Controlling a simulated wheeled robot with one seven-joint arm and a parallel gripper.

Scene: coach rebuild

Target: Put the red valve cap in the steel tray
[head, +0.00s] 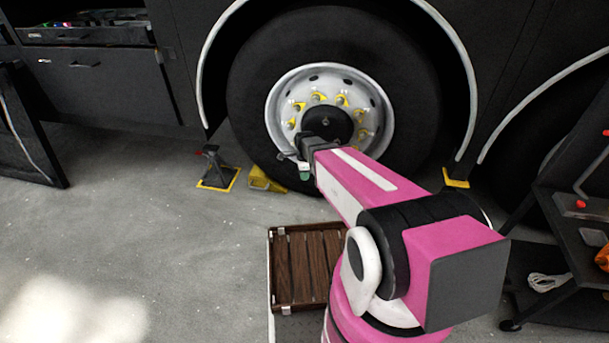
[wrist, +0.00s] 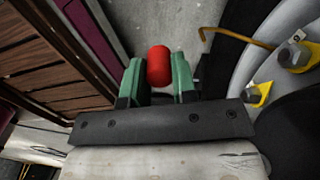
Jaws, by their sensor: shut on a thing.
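The red valve cap (wrist: 158,64) shows in the wrist view between the two green fingertips of my gripper (wrist: 160,78), which is shut on it. In the head view my gripper (head: 304,172) is in front of the lower left of the wheel hub, and the cap cannot be made out there. A bent brass-coloured valve stem (wrist: 236,36) shows in the wrist view to the right of the cap, apart from it. I cannot make out a steel tray for certain in either view.
The large wheel (head: 255,85) stands behind my gripper. A slatted wooden crate (head: 271,272) lies on the floor below. A black stand (head: 213,165) and a yellow chock (head: 263,181) are by the tyre. A dark cart (head: 565,225) stands right. The left floor is clear.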

